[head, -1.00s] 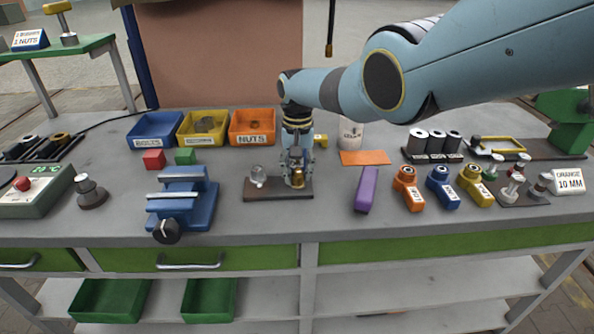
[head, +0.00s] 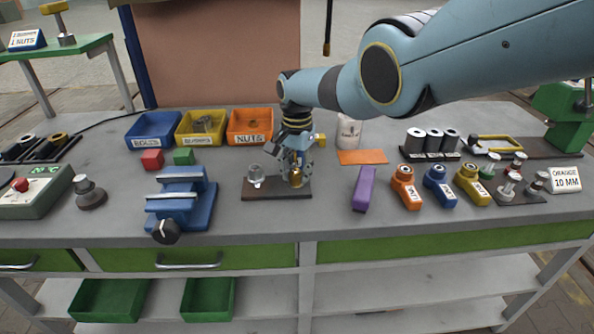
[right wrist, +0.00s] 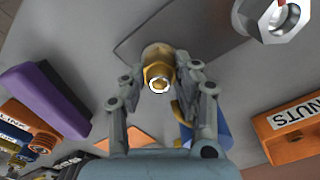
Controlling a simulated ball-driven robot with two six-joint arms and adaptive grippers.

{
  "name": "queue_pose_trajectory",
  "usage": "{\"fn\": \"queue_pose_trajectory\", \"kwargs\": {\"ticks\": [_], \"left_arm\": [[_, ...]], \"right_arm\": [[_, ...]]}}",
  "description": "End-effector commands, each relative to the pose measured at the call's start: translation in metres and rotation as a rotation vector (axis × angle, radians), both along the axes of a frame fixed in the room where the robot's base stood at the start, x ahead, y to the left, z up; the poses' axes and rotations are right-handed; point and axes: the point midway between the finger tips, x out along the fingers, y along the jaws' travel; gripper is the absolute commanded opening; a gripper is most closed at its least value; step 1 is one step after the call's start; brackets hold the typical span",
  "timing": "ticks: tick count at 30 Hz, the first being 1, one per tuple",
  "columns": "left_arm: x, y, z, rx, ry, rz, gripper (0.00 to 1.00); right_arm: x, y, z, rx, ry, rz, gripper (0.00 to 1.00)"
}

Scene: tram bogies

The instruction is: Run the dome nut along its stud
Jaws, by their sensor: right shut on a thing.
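The brass dome nut (head: 297,180) stands upright at the right part of a dark base plate (head: 262,194) on the bench. It also shows in the right wrist view (right wrist: 155,57), with a bright ring (right wrist: 160,86) at its near end. My right gripper (head: 296,172) comes down from above and is shut on the nut. In the right wrist view its fingertips (right wrist: 162,76) sit on both sides of the brass piece. The stud's thread is hidden by the nut and fingers. A silver nut-like piece (head: 255,173) stands at the plate's left part. My left gripper is not in view.
A blue vise (head: 182,200) stands to the left. Blue, yellow and orange bins (head: 251,127) are behind. A purple block (head: 364,189), an orange mat (head: 362,157) and several coloured tools (head: 405,187) lie to the right. The bench front before the plate is clear.

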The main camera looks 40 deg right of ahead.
Motion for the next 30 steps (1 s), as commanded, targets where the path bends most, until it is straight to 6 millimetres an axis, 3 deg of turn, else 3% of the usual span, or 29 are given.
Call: {"fn": "queue_pose_trajectory", "kwargs": {"ticks": [11,12,16,30], "left_arm": [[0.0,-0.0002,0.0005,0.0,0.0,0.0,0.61],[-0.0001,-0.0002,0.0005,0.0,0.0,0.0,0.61],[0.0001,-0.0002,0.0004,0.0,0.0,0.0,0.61],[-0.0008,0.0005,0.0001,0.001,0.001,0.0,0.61]], "right_arm": [[0.0054,-0.0011,0.0057,-0.002,-0.014,-0.003,0.0],[0.0054,-0.0011,0.0057,-0.002,-0.014,-0.003,0.34],[0.0039,-0.0006,0.004,-0.001,-0.009,-0.002,0.51],[0.002,-0.0006,0.0082,-0.001,-0.004,-0.002,0.52]]}}
